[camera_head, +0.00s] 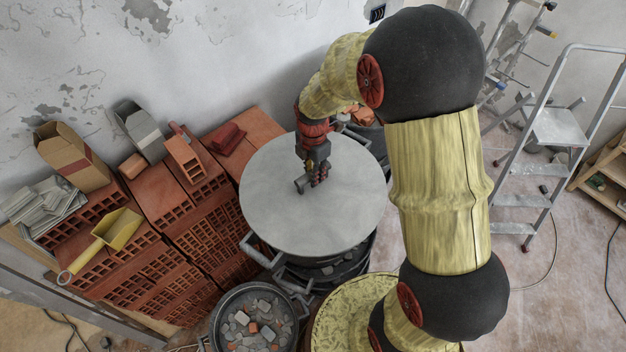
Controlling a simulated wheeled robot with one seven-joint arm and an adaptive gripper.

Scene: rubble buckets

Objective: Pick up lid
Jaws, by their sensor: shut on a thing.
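The lid (275,205) is a large round grey disc in the middle of the camera_head view. It lies over a dark bucket (325,272) whose rim and side show below its lower edge. I cannot tell whether the lid touches the bucket. My gripper (312,186) points down at the middle of the lid and is shut on its handle (302,184), a small grey bar. My fingers partly hide the handle. My arm hides some of the space to the right of the lid.
A rubble bucket (253,322) stands in front. A stepladder (548,150) stands at the right. Floor is free between my arm and the ladder.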

